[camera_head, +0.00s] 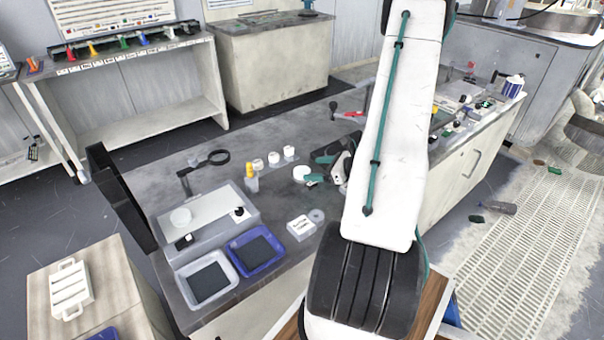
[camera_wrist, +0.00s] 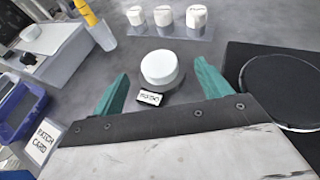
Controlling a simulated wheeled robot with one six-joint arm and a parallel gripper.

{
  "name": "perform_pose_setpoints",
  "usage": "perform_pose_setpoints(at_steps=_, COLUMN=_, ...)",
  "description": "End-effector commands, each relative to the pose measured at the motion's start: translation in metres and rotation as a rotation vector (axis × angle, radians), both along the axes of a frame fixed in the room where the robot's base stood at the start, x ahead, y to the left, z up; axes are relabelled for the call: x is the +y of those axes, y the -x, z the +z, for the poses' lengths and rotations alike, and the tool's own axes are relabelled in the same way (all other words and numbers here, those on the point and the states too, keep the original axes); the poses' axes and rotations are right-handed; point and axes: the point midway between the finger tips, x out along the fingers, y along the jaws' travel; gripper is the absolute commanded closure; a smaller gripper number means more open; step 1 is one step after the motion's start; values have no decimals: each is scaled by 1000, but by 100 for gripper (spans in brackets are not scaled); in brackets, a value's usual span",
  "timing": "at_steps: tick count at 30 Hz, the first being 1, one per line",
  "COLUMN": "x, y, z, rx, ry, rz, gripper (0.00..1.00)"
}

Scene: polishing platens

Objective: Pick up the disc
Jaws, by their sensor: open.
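The disc also shows in the head view (camera_head: 301,173), beside my gripper. My gripper (camera_wrist: 163,76) has two teal fingers spread apart with nothing held between them. In the wrist view the disc appears beyond and between the fingertips, with a gap on each side.
A row of white cylinders (camera_wrist: 165,16) and a yellow-topped bottle (camera_wrist: 92,18) stand behind the disc. A black round platen (camera_wrist: 285,90) lies to the right. A blue tray (camera_head: 256,250) and a grey tray (camera_head: 208,281) sit at the bench's near left.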

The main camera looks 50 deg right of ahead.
Motion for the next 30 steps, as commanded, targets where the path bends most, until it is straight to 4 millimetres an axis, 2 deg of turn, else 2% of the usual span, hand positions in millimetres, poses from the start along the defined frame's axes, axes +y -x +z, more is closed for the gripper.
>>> perform_pose_setpoints(at_steps=9, x=13, y=-38, z=-20, rx=1, ry=1, rz=4, gripper=23)
perform_pose_setpoints(at_steps=18, x=13, y=-42, z=-21, rx=0, ry=1, rz=3, gripper=23)
perform_pose_setpoints(at_steps=21, x=13, y=-42, z=-21, rx=0, ry=1, rz=3, gripper=51)
perform_pose_setpoints(at_steps=24, x=13, y=-42, z=-21, rx=0, ry=1, rz=3, gripper=74)
perform_pose_setpoints(at_steps=26, x=13, y=-42, z=-21, rx=0, ry=1, rz=3, gripper=78)
perform_pose_setpoints(at_steps=30, x=13, y=-42, z=-21, rx=0, ry=2, rz=3, gripper=78)
